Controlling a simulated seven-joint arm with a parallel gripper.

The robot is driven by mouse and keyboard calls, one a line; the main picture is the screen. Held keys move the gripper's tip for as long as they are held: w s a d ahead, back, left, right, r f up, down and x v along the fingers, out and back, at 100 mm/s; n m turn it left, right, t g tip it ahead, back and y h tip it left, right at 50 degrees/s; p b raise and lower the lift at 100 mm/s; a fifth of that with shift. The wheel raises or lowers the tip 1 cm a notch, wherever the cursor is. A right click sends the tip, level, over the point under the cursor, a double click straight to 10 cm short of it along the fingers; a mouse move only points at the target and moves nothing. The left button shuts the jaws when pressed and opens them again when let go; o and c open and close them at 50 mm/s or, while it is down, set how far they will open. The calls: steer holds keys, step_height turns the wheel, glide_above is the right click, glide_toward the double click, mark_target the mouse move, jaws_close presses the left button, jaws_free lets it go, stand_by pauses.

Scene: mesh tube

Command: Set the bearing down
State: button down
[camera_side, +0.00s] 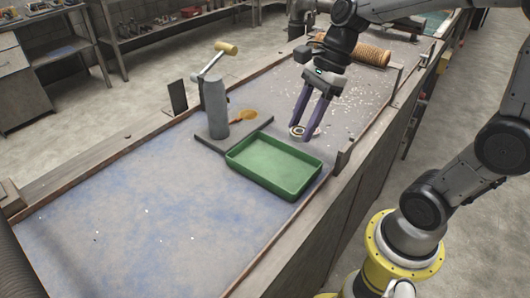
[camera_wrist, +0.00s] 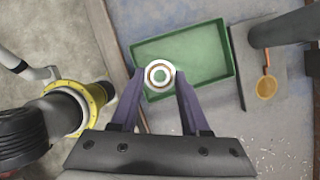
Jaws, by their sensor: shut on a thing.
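The bearing (camera_wrist: 160,74) is a small ring with a pale metal face and a darker inner band. My gripper (camera_wrist: 160,83) has two purple fingers shut on it, one on each side. In the side view the bearing (camera_side: 297,132) shows at the tips of my gripper (camera_side: 304,130), behind the green tray. In the wrist view it overlaps the near left part of the green tray (camera_wrist: 228,38). How high it is above the table surface I cannot tell. The green tray (camera_side: 232,160) is shallow, rectangular and looks empty.
A grey cylinder (camera_side: 215,105) with a crank and wooden handle (camera_side: 226,47) stands on a plate left of the tray. An orange-brown spoon-like piece (camera_side: 244,115) lies beside it. A mesh tube (camera_side: 358,52) lies farther back. The blue-stained front bench (camera_side: 130,215) is mostly clear.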

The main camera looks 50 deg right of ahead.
steer(key=w+f, duration=0.3)
steer(key=w, duration=0.3)
glide_above(256, 159)
steer(key=s+d, duration=0.1)
step_height(256, 159, down, 5)
steer(key=shift+s+d+r, duration=0.1)
steer(key=shift+d+r, duration=0.05)
steer(key=shift+w+f, duration=0.2)
steer(key=shift+f, duration=0.8)
steer(key=shift+w+f, duration=0.2)
steer(key=shift+f, duration=0.8)
steer(key=shift+f, duration=0.1)
steer(key=shift+c, duration=1.9)
jaws_free()
